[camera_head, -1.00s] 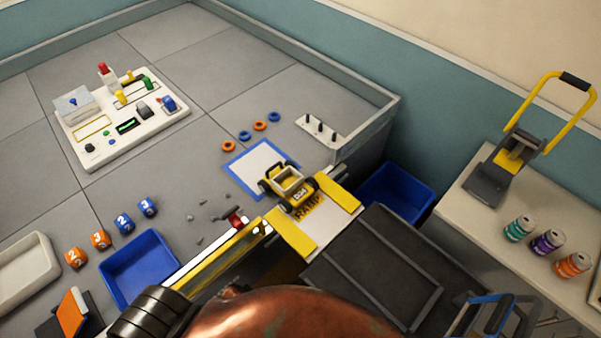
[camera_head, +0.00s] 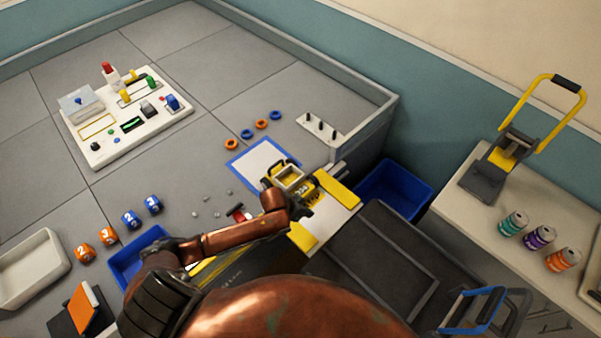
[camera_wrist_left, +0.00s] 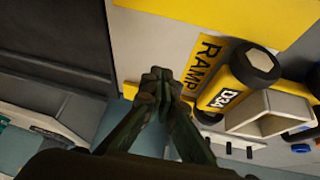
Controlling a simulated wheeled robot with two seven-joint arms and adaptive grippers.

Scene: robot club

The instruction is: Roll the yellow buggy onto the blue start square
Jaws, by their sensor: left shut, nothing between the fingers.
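The blue start square (camera_head: 238,166), a white patch with a blue border, lies on the grey floor just beyond. My left gripper (camera_head: 300,212) is shut and empty, low by the buggy's near end. In the left wrist view its fingertips (camera_wrist_left: 160,78) are over the white ramp, left of the buggy (camera_wrist_left: 225,98) with a small gap. My right gripper is not in view.
A blue bin (camera_head: 395,190) sits right of the ramp.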

